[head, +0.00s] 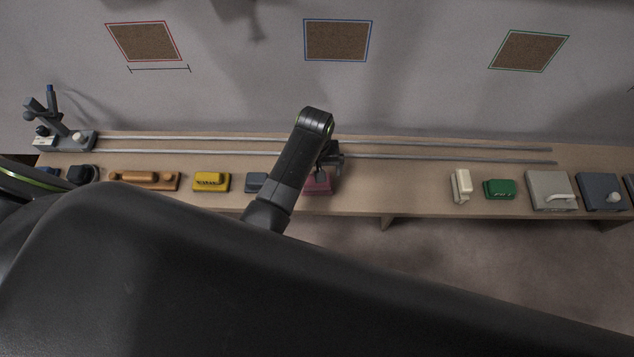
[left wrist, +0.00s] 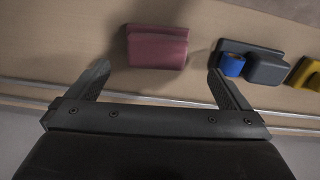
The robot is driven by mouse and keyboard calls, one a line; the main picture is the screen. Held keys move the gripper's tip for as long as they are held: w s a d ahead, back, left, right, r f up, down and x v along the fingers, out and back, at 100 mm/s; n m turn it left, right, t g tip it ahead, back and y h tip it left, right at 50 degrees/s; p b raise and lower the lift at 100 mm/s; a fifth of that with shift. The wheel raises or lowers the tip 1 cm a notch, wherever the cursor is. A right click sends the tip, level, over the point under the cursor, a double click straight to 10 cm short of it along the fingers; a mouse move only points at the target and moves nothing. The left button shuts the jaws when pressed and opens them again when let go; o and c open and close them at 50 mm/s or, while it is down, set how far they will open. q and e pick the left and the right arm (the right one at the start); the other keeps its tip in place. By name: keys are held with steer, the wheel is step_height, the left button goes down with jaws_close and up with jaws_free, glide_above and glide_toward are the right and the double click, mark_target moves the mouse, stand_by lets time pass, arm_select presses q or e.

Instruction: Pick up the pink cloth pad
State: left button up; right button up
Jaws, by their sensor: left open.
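The pink cloth pad (head: 318,186) lies on the long wooden bench, partly hidden behind my left arm in the head view. In the left wrist view the pad (left wrist: 157,47) shows as a dull pink block, just beyond and between the two fingertips. My left gripper (left wrist: 158,72) is open and empty, its fingers apart on either side of the pad's line. In the head view the left gripper (head: 322,172) is above the bench beside the pad, with its fingers mostly hidden. My right gripper is not in view.
A dark grey block with a blue roll (left wrist: 232,65) lies close beside the pad, near one finger. A yellow block (head: 211,181) is farther left. Two metal rails (head: 440,158) run along the bench (head: 400,190). The bench right of the pad is clear up to a cream block (head: 461,185).

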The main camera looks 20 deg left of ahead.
arm_select(q)
steer(key=shift+s+d+f+b, duration=0.1)
steer(key=shift+f+b, duration=0.05)
steer(key=shift+f, duration=1.5)
steer(key=shift+d+f+b, duration=0.1)
steer(key=shift+f+b, duration=0.05)
steer(key=shift+f, duration=1.45)
steer(key=c, duration=0.9)
